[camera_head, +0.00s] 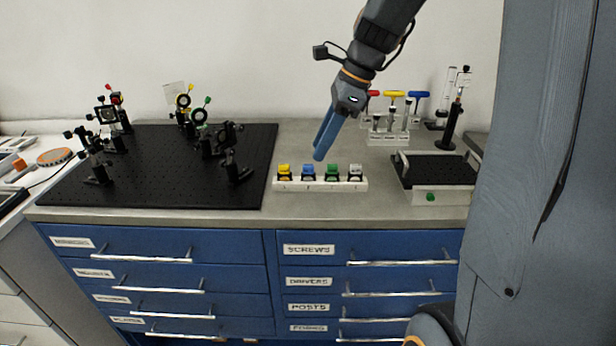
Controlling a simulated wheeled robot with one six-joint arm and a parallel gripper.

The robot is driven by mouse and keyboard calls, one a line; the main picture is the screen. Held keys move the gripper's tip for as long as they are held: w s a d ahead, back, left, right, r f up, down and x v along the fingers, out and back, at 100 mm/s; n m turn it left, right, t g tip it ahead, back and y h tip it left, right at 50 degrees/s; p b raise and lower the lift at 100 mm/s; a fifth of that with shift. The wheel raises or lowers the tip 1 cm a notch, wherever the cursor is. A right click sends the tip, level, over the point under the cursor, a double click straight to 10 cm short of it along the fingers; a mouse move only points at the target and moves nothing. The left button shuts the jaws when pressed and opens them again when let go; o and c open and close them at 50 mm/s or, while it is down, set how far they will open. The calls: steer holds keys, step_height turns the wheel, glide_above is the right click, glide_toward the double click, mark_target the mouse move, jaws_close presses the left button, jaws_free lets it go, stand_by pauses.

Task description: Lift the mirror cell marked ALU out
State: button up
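Several small mirror cells stand in a row in a white rack (364,185) on the bench. From left to right they have a yellow top (284,171), a blue top (308,171), a green top (332,171) and a pale grey or white top (356,171). Marks on the rack front are too small to read, so I cannot tell which cell is ALU. My gripper (319,155), with blue fingers pointing down, is just above and behind the rack, near the blue and green cells. Its fingers overlap in this view, so the opening is unclear.
A black optical breadboard (150,190) with several mounts fills the left. A stand with red, yellow and blue handled drivers (394,95) is behind right. A small black-topped platform (432,171) is at right. Bare bench lies around the rack.

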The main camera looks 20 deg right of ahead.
mark_target(309, 165)
steer(key=x, duration=0.2)
steer(key=p+x, duration=0.1)
steer(key=x, duration=0.4)
steer(key=shift+a+r, duration=0.15)
steer(key=shift+a, duration=0.15)
steer(key=shift+c, duration=0.3)
jaws_close()
